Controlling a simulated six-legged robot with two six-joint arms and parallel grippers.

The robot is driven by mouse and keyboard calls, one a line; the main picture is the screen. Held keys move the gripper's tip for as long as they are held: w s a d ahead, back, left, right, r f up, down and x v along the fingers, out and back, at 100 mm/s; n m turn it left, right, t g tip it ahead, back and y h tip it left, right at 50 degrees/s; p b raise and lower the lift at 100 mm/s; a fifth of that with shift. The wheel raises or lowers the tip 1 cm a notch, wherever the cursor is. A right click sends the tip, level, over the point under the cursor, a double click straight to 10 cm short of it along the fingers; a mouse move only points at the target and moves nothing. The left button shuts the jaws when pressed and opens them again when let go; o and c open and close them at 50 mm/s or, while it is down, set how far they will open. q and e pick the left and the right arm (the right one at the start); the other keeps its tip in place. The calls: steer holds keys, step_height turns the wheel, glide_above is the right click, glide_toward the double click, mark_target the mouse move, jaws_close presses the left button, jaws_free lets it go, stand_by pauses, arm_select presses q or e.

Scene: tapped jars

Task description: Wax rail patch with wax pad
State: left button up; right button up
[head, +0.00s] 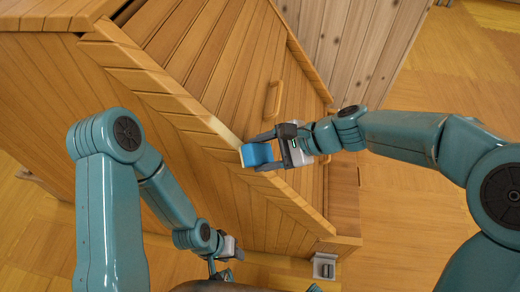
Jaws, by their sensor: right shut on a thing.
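The wax pad (257,154) is a blue block with a pale underside, held between the fingers of my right gripper (264,151), which is shut on it. The pad is at the slanted wooden rail (180,101), near its middle. I cannot tell whether it presses on the wood or hovers just above. A paler strip on the rail, seemingly the rail patch (223,131), runs up and left from the pad; the pad may hide part of it. My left gripper (222,266) is low in the picture, away from the rail, and its fingers are too small to read.
The rail edges a large wooden plank structure (205,45) with a wooden handle (273,98) right of the rail. A small grey fitting (325,267) is at its lower right corner. Grey-brown planks (345,40) stand behind. Open wooden floor (400,225) lies at right.

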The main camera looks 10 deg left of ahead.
mark_target(272, 160)
steer(key=shift+d+f+b, duration=0.9)
steer(key=shift+d+f, duration=0.1)
steer(key=shift+f, duration=0.3)
steer(key=shift+d+f+b, duration=0.45)
steer(key=shift+f+b, duration=0.15)
steer(key=shift+f, duration=0.15)
steer(key=shift+d+f+b, duration=0.4)
steer(key=shift+f+b, duration=0.15)
steer(key=shift+f, duration=0.15)
steer(key=p+v, duration=0.3)
steer(key=v, duration=0.3)
steer(key=shift+p, duration=0.3)
steer(key=shift+r, duration=0.1)
